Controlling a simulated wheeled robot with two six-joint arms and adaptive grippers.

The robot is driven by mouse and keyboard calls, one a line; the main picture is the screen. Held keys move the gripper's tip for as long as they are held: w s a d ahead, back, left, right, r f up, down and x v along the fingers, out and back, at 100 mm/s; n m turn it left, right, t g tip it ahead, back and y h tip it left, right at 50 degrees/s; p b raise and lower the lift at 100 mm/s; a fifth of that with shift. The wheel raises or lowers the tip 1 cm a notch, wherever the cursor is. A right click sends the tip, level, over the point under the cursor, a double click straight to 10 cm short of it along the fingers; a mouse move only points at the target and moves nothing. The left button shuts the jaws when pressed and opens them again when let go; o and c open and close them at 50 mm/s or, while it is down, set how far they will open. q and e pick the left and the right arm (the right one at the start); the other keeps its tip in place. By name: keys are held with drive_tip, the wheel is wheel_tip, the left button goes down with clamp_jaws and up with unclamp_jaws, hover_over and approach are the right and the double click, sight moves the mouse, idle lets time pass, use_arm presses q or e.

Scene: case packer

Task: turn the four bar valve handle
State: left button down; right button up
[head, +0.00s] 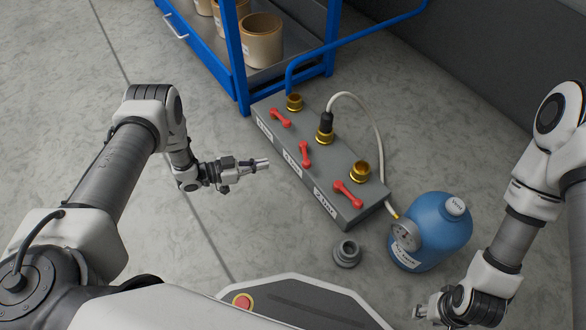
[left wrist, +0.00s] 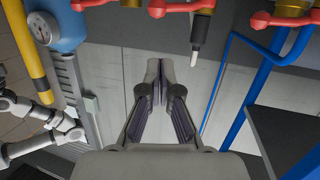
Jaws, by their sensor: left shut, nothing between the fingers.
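A grey valve block (head: 318,160) on the floor carries three red handles: the far one (head: 280,118), the middle one (head: 305,153) and the near one (head: 348,194). Each has a white label on the block's side; the near label seems to read 2 bar, and the others are too small to read surely. My left gripper (head: 266,163) is shut and empty, left of the middle handle and apart from it. In the left wrist view its fingertips (left wrist: 166,66) are together, with red handles (left wrist: 180,7) along the top edge. My right gripper (head: 420,312) is at the bottom right, partly visible.
Brass fittings stand beside the handles; a black connector (head: 326,122) with a white hose sits on the middle one. A blue gas bottle (head: 440,232) with a gauge and a grey ring (head: 346,253) stand nearby. A blue rack (head: 240,50) is behind. Floor at left is clear.

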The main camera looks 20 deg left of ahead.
sight(306, 167)
use_arm(q)
wheel_tip(306, 167, down, 3)
drive_tip(key=s+a+m, duration=0.1)
drive_tip(key=s+a, duration=0.1)
drive_tip(key=a, duration=0.1)
drive_tip(key=b+x, duration=0.6)
drive_tip(key=x, duration=0.8)
drive_tip(key=shift+s+d+r+g+b, duration=0.15)
drive_tip(key=shift+s+d+g+b, duration=0.15)
drive_tip(key=shift+d+g, duration=0.1)
use_arm(e)
wheel_tip(306, 167, down, 7)
drive_tip(key=shift+w, duration=0.15)
drive_tip(key=shift+d, duration=0.1)
use_arm(q)
drive_tip(key=shift+d+r+n+t+y+p, duration=0.15)
drive_tip(key=shift+d+n+t+y+p, duration=0.35)
drive_tip(key=shift+d+n+t+p, duration=0.55)
drive_tip(key=shift+w+d+n+t+y+p, duration=0.15)
drive_tip(key=shift+d+n+t+y+p, duration=0.25)
drive_tip(key=shift+d+n+t+y, duration=0.25)
drive_tip(key=shift+w+d, duration=0.3)
drive_tip(key=shift+d, duration=0.2)
drive_tip(key=shift+w+d, duration=0.3)
drive_tip(key=shift+d, duration=0.2)
use_arm(e)
drive_tip(key=shift+r, duration=1.25)
